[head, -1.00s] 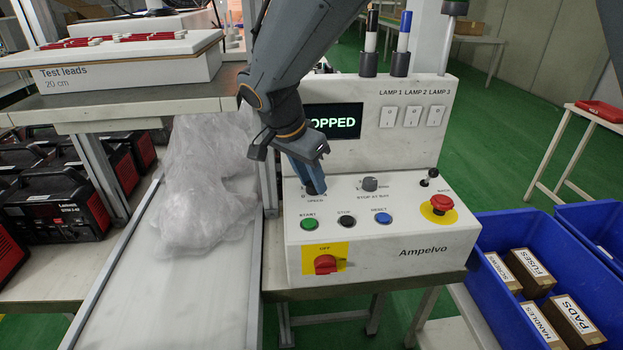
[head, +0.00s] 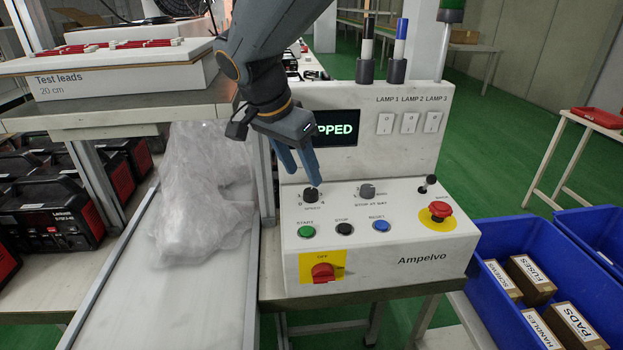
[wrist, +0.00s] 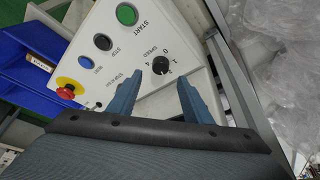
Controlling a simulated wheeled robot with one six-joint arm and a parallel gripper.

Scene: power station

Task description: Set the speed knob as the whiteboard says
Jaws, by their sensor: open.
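The speed knob (head: 311,195) is a small dark knob at the left of the white control panel's sloping top, above the green START button (head: 307,232). In the wrist view the knob (wrist: 160,66) shows with "SPEED" and digits around it; its exact setting is too small to read surely. My gripper (head: 303,180) is open, its blue fingers just above and behind the knob and apparently clear of it. In the wrist view the gripper (wrist: 159,82) has nothing between its fingers. The display (head: 335,129) is partly hidden by my gripper; "PPED" shows. No whiteboard is in view.
Crumpled clear plastic (head: 205,195) lies left. Blue bins (head: 500,222) stand right.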

